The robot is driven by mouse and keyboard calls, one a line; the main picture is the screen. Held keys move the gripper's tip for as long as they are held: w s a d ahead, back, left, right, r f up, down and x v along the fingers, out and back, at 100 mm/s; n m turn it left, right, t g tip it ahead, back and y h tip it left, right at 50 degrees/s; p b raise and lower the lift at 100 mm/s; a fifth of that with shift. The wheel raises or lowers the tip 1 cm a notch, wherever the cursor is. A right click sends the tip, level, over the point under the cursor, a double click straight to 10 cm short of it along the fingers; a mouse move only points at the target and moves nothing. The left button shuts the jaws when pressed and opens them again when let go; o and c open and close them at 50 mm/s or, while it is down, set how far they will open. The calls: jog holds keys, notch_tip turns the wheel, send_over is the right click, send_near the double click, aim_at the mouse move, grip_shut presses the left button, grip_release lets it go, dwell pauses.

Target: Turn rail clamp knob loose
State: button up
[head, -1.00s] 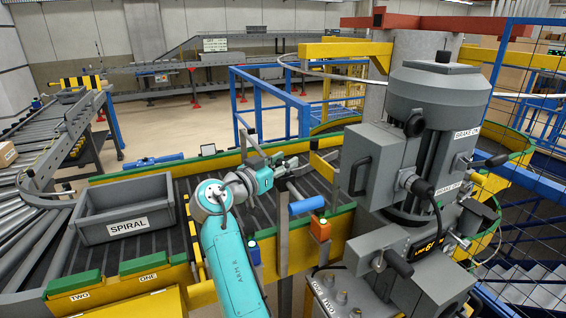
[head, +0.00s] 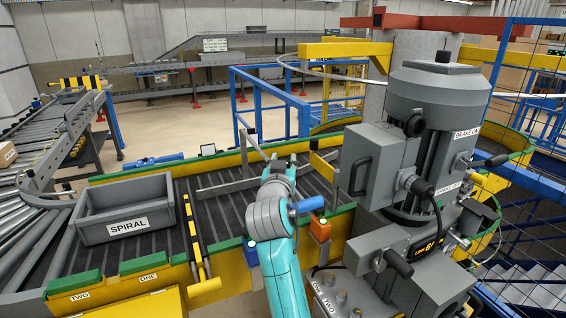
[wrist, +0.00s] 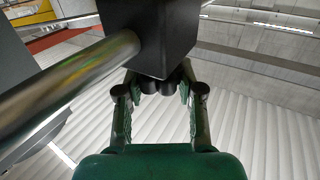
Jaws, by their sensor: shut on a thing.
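In the wrist view my gripper (wrist: 160,92) has its two fingers on either side of a dark rounded knob (wrist: 163,83), shut on it. The knob sits under a dark block (wrist: 168,38), and a shiny metal rod (wrist: 75,82) runs from this block to the lower left. The fingertips partly cover the knob. In the head view my teal and grey arm reaches over the conveyor's near edge and hides the gripper and knob. A grey guide rail (head: 225,187) lies across the conveyor left of my arm.
A blue handle (head: 307,205) and an orange box (head: 320,229) are close right of my arm. The large grey motor unit (head: 400,165) stands farther right. A grey SPIRAL tote (head: 128,226) sits on the conveyor at left. Yellow-black striped bar (head: 192,225) lies between.

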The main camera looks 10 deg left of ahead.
jog(key=shift+n+y, duration=0.4)
jog(key=shift+y, duration=0.3)
jog(key=o, duration=1.2)
jog(key=shift+c, duration=0.2)
jog(key=s+d, duration=0.1)
jog(key=s, duration=1.1)
jog(key=shift+d, duration=0.35)
